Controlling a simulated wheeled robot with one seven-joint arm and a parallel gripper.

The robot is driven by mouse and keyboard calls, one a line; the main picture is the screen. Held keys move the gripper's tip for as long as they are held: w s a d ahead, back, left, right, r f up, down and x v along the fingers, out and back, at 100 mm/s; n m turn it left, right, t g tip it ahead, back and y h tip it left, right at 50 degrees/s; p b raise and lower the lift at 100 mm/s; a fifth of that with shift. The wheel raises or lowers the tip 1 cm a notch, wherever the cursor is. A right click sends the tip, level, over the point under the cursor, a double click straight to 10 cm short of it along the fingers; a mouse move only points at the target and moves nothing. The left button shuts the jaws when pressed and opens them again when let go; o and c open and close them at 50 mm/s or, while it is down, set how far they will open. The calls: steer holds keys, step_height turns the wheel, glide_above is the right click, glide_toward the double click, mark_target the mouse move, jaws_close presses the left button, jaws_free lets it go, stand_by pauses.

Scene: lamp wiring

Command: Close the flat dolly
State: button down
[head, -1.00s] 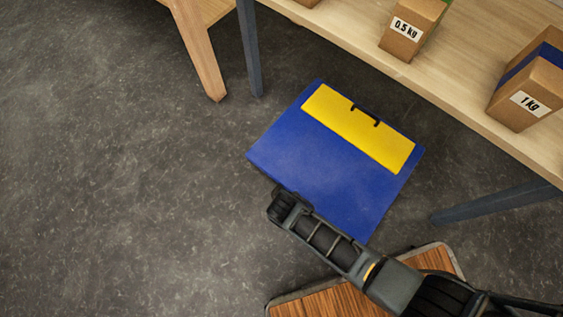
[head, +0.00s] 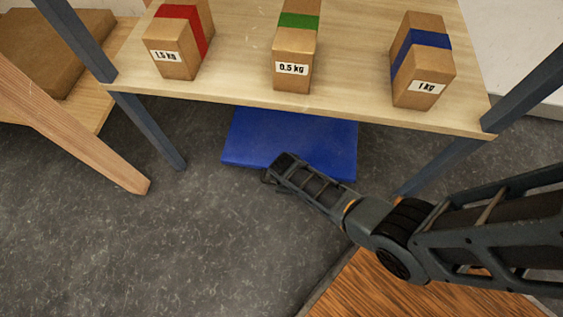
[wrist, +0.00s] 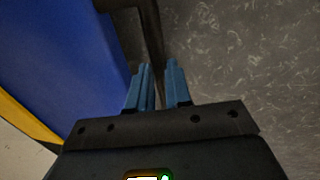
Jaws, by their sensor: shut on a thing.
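The flat dolly (head: 290,139) is a blue slab low at the floor, partly under the table, its far part hidden by the tabletop. In the wrist view its blue face (wrist: 60,60) fills the left, with a yellow strip (wrist: 22,122) at the lower left. A dark bar (wrist: 149,30) runs along the dolly's edge. My gripper (wrist: 161,72) has its blue fingers shut on this bar. In the head view my wrist covers the dolly's near edge and the fingertips are hidden.
The wooden table (head: 345,100) above the dolly carries cardboard boxes with red (head: 178,40), green (head: 297,45) and blue (head: 422,60) bands. Its grey legs (head: 148,130) stand either side of the dolly. Open grey floor (head: 190,250) lies in front and left.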

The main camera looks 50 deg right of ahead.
steer(key=shift+w+d, duration=0.3)
steer(key=shift+d, duration=0.1)
steer(key=c, duration=1.1)
jaws_free()
steer(key=shift+o, duration=0.2)
step_height(320, 180, up, 8)
steer(key=a+p, duration=0.1)
steer(key=p, duration=0.3)
steer(key=shift+s+f+p, duration=0.15)
steer(key=shift+s+p, duration=0.25)
